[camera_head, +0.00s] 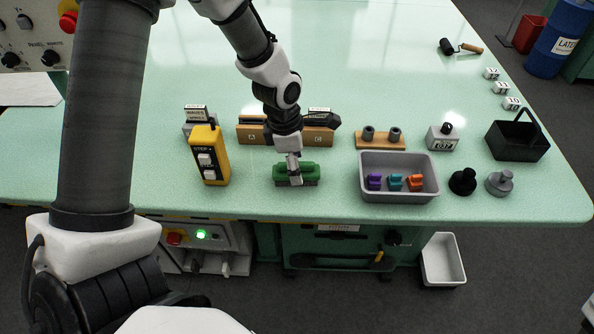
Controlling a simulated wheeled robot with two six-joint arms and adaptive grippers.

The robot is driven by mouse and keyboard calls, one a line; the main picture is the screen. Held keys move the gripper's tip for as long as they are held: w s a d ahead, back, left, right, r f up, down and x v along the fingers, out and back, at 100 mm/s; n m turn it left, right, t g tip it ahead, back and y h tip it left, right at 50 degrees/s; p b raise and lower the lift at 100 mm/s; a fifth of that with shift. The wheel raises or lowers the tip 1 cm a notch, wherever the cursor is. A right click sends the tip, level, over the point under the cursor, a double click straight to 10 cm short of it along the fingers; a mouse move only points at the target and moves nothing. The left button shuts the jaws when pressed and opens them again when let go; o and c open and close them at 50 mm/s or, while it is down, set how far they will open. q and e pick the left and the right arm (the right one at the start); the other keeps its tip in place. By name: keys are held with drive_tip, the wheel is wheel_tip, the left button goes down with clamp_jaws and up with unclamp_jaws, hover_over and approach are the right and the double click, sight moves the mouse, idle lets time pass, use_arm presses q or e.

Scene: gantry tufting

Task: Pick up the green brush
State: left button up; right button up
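The green brush (310,171) lies near the front edge of the pale green table (330,205), in front of a wooden block. My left gripper (294,176) points down at the brush from above, its fingertips overlapping the middle of the brush in the picture. The fingers look narrow from this side, and I cannot tell whether they are closed on the brush or only around it. The brush appears to rest on the table. My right gripper is not in view.
A yellow control box (209,157) stands left of the brush. The wooden block (255,133) is behind it. A grey tray (370,193) with purple, teal and orange pieces is to the right.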

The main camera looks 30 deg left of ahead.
use_arm(q)
drive_tip(key=shift+w+f, duration=0.25)
drive_tip(key=shift+f, duration=0.3)
drive_tip(key=shift+s+r, duration=0.25)
drive_tip(key=shift+s, duration=0.1)
drive_tip(key=shift+w+f, duration=0.2)
drive_tip(key=shift+f, duration=0.15)
drive_tip(key=c, duration=1.3)
